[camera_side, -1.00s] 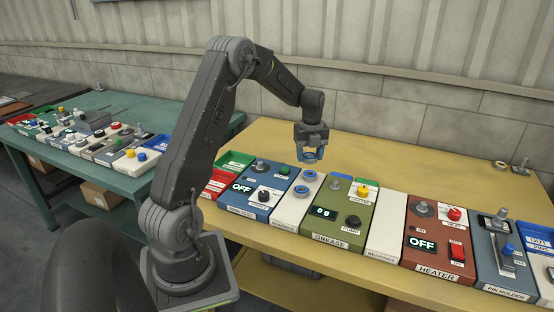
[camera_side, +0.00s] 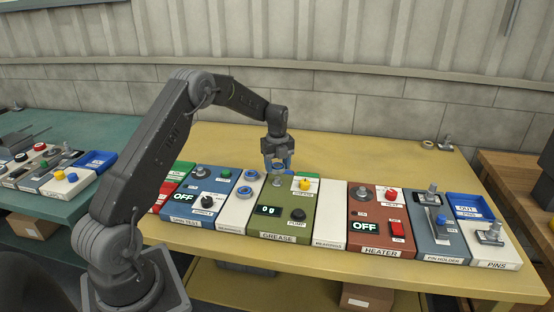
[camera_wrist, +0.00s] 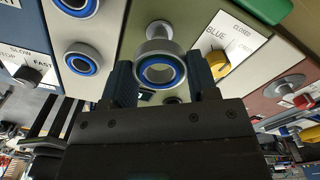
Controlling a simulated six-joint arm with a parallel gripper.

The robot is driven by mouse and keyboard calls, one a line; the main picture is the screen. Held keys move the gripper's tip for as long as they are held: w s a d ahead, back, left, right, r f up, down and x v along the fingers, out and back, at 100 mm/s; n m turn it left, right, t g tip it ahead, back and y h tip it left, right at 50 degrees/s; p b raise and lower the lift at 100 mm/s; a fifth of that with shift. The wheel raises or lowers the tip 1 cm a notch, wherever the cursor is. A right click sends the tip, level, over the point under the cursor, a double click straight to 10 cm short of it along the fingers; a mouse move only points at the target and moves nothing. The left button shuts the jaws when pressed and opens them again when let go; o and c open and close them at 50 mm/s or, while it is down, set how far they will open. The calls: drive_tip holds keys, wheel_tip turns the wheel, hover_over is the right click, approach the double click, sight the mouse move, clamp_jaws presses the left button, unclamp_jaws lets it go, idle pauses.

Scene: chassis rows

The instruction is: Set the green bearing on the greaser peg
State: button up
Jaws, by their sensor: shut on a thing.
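My gripper (camera_side: 277,166) is shut on a bearing with a blue ring, not a green one. In the wrist view the blue bearing (camera_wrist: 160,70) sits between the two fingers of my gripper (camera_wrist: 162,88). The green GREASE panel (camera_side: 290,218) is below, and my gripper is low over its back left part. The greaser peg (camera_side: 277,180) is a grey metal post there. In the wrist view the peg (camera_wrist: 159,30) shows just beyond the ring. It looks close to the bearing, but I cannot tell whether they touch. No green bearing is visible.
Two blue-ringed bearings (camera_side: 244,191) lie on the white panel left of the greaser. A yellow knob (camera_side: 304,184) and black pump knob (camera_side: 298,214) stand on the greaser. The red HEATER panel (camera_side: 375,235) and PIN HOLDER panel (camera_side: 437,240) are to the right.

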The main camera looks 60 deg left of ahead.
drive_tip(key=shift+f, duration=2.25)
drive_tip(key=o, duration=1.1)
wheel_tip(320, 180, up, 14)
drive_tip(key=shift+f, duration=0.1)
wheel_tip(320, 180, up, 7)
hover_over(277, 178)
drive_tip(key=shift+w, duration=0.1)
